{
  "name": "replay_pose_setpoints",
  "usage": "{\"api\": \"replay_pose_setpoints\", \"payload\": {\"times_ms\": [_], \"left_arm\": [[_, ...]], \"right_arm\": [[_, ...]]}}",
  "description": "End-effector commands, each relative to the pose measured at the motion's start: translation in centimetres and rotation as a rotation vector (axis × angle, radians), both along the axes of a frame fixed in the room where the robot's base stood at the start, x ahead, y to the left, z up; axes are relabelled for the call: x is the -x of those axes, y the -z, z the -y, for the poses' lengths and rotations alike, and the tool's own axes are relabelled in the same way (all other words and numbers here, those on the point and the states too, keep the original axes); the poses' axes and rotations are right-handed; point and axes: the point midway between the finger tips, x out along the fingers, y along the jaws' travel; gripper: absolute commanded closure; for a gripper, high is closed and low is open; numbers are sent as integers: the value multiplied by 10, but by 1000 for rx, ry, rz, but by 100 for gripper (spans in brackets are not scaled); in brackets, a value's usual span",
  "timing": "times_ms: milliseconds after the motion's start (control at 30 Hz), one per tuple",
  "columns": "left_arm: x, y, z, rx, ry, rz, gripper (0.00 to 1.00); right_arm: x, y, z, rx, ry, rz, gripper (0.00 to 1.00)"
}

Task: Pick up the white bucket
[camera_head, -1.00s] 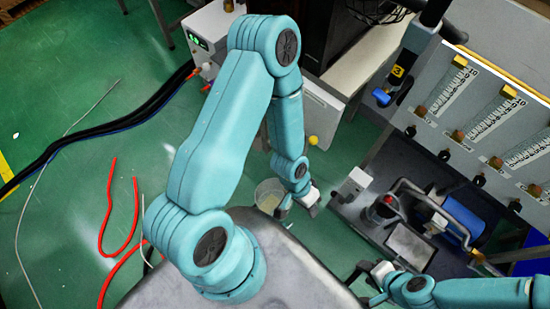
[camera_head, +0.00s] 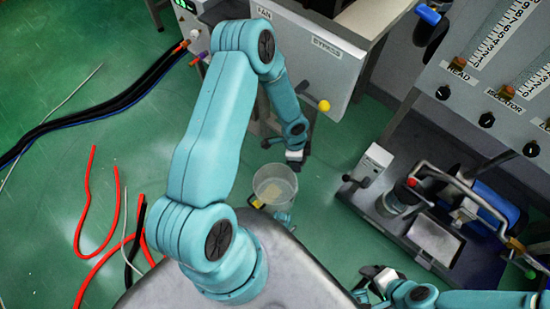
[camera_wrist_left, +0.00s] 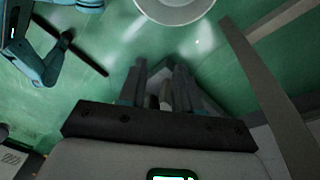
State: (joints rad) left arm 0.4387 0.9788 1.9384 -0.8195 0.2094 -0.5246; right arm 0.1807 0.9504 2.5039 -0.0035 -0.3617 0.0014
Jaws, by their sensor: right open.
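The white bucket (camera_head: 275,184) looks pale and see-through in the head view, standing on the green floor by the front edge of my body. My left gripper (camera_head: 295,160) is just beyond its far rim, apart from it. In the left wrist view the bucket (camera_wrist_left: 176,12) is cut off by the top edge, ahead of my left fingers (camera_wrist_left: 161,68). Those fingers stand apart with nothing seen held between their tips. My right gripper (camera_head: 366,284) is open and empty at the lower right, away from the bucket.
A grey cabinet (camera_head: 300,55) with a yellow knob (camera_head: 324,105) stands beyond the bucket. A machine base with a blue cylinder (camera_head: 485,210) is at the right. Red hoses (camera_head: 88,195) lie on the floor at left.

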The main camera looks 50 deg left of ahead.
Motion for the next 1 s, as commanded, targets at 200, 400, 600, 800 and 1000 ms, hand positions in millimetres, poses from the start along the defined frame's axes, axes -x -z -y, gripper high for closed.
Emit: {"api": "replay_pose_setpoints", "payload": {"times_ms": [200,400,600,800,1000], "left_arm": [[-17,61,-67,-149,204,15,67],[-18,80,-81,-181,248,12,67],[-18,129,-80,-177,247,12,67],[-19,165,-80,-178,245,13,67],[-20,176,-80,-179,244,15,67]], "right_arm": [[-1,57,1,0,3,1,57],[-2,67,2,2,7,4,57],[-6,85,5,4,22,11,57],[-9,97,8,7,34,17,57],[-10,100,9,7,38,18,57]]}}
